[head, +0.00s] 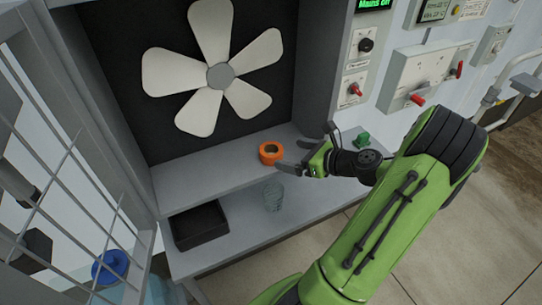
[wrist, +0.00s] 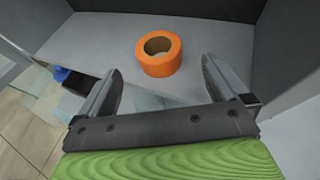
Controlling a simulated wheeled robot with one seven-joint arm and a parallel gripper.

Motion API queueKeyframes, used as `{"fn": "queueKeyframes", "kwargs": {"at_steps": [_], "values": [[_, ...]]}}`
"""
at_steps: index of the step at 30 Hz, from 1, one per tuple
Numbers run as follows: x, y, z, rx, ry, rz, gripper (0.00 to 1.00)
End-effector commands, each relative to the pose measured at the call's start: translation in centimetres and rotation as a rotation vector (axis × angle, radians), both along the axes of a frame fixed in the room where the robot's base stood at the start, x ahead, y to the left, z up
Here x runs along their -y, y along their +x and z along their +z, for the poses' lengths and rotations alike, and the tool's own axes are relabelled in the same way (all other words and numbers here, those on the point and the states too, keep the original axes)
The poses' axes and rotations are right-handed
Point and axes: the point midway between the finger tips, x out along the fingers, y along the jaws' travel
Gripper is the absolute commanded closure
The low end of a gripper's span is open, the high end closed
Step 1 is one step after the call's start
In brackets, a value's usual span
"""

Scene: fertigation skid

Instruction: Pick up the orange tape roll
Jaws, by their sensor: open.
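The orange tape roll (head: 270,152) lies flat on the grey upper shelf (head: 205,178), below the fan, with its hole facing up. In the wrist view the orange tape roll (wrist: 158,54) is ahead of my gripper (wrist: 160,88), roughly centred between the two spread fingers and beyond their tips. My gripper (head: 303,157) is open and empty. In the head view it is just to the right of the roll, and its fingers point left toward it. No contact with the roll is visible.
A large fan (head: 218,76) is behind the shelf. A lower shelf holds a black tray (head: 199,225) and a clear glass (head: 273,196). A green object (head: 362,139) is near my wrist. A wire mesh door (head: 62,180) stands at left. The shelf left of the roll is clear.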

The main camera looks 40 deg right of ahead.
Motion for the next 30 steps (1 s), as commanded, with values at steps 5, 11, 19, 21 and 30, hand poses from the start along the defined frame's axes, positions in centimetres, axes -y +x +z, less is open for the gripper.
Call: {"fn": "queueKeyframes", "kwargs": {"at_steps": [5, 11, 19, 21, 30], "values": [[-0.5, 2.9, -1.4, -0.001, -0.001, 0.003, 0.0], [-1.2, 5.7, -2.7, -0.001, -0.002, 0.005, 0.0], [-1.5, 8.1, -3.6, -0.002, -0.003, 0.001, 0.0], [-1.5, 8.0, -3.5, -0.002, -0.003, 0.001, 0.0], [-1.6, 8.0, -3.5, -0.003, -0.003, 0.001, 0.38]]}}
